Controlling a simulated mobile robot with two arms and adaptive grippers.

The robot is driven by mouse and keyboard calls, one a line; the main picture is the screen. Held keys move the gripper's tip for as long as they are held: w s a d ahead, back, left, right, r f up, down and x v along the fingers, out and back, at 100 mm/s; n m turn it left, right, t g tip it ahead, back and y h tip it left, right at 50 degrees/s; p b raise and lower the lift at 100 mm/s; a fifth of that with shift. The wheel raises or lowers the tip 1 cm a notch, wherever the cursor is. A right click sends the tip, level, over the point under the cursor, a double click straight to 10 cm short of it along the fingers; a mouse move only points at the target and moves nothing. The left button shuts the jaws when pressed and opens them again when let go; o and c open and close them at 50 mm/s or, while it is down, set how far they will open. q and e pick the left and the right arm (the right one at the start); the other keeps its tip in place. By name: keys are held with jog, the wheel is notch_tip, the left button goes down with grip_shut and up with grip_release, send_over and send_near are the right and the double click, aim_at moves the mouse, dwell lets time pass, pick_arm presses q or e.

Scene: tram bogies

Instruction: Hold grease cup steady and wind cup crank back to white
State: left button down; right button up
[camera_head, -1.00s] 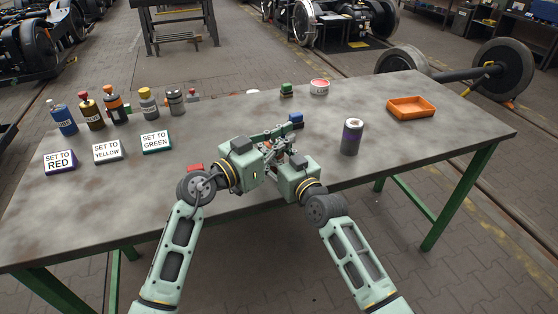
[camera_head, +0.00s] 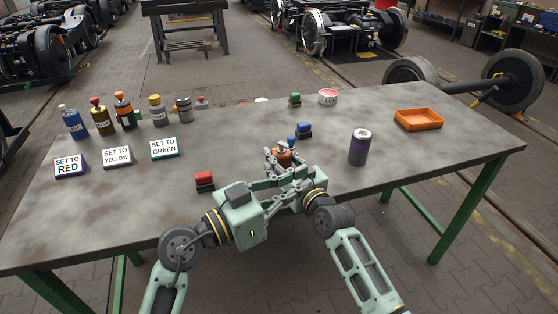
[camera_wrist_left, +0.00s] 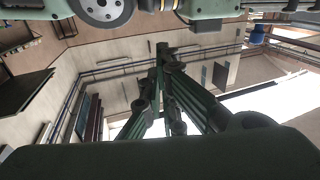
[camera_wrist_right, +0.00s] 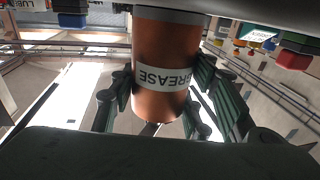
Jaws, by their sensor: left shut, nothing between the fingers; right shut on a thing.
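The grease cup (camera_head: 284,157) is a copper-orange cylinder, partly hidden by fingers in the head view. In the right wrist view the cup (camera_wrist_right: 166,50) fills the middle, with a white label reading GREASE upside down. My right gripper (camera_head: 276,158) is shut on it, with fingers on both sides of the cup (camera_wrist_right: 165,95). My left gripper (camera_head: 308,168) is shut and empty, crossing close beside the right one near the cup. Its closed fingers (camera_wrist_left: 163,60) show in the left wrist view. A small blue part (camera_head: 291,139) shows just above the cup; I cannot tell whether it is the crank.
An orange tray (camera_head: 418,120) is at right. Signs for red (camera_head: 70,166), yellow (camera_head: 117,157) and green (camera_head: 164,148) stand at left, before several bottles.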

pick_arm(q)
jog(key=s+d+r+m+g+h, duration=0.1)
jog(key=s+d+m+g+h, duration=0.25)
jog(key=s+d+g, duration=0.55)
jog(key=w+a+f+n+t+y, duration=0.15)
jog(key=w+a+n+t, duration=0.25)
jog(key=w+a+n, duration=0.75)
jog(key=w+a+f+n+t+y, duration=0.1)
jog(key=w+a+f+n+t, duration=0.15)
jog(key=w+a+n, duration=0.85)
jog(key=w+d+m, duration=0.2)
jog(key=w+d, duration=0.1)
jog(key=d, duration=0.6)
jog(key=shift+r+m, duration=0.4)
jog(key=shift+r, duration=0.05)
